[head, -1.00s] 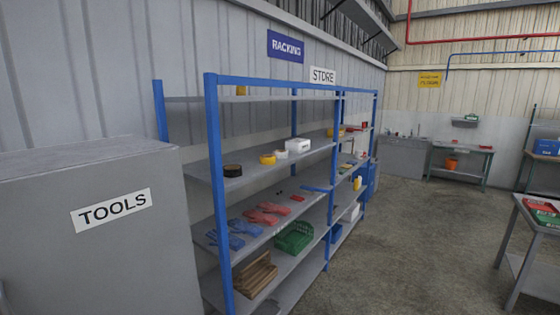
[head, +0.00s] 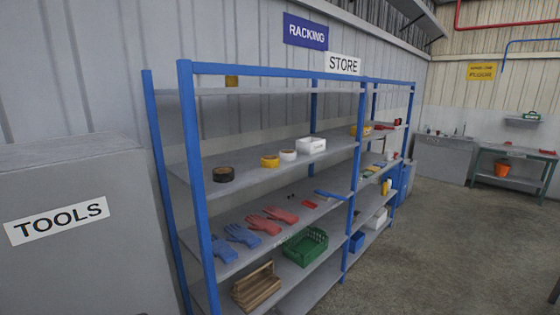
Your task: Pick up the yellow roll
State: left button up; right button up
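The yellow roll (head: 270,161) lies on the upper-middle shelf (head: 245,178) of the blue-framed rack. A black roll (head: 223,174) is to its left, and a white roll (head: 288,155) is just to its right. A white box (head: 311,145) stands further right on the same shelf. Neither of my grippers shows in the head view.
The rack's blue front post (head: 197,190) stands left of the rolls. The shelf below holds blue gloves (head: 242,236) and red gloves (head: 272,219). A grey TOOLS cabinet (head: 85,255) is at the left. Open floor (head: 440,250) lies right of the rack.

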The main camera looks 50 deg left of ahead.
aim_at(268, 161)
jog(key=i+l+u, duration=0.2)
jog(key=i, duration=0.6)
jog(key=i+l+u, duration=0.1)
jog(key=i+u, duration=0.25)
jog(key=i+l+u, duration=0.2)
jog(key=i+u, duration=0.15)
jog(key=i+l+u, duration=0.5)
jog(key=u, duration=0.2)
jog(key=i+l+u, duration=0.2)
jog(key=l+u, duration=0.15)
jog(key=i+l+u, duration=0.15)
jog(key=l+u, duration=0.2)
jog(key=i+l+u, duration=0.1)
jog(key=l+u, duration=0.25)
jog(key=l, duration=0.15)
jog(key=l+u, duration=0.3)
jog(key=l, duration=0.35)
jog(key=l+u, duration=0.25)
jog(key=l, duration=0.45)
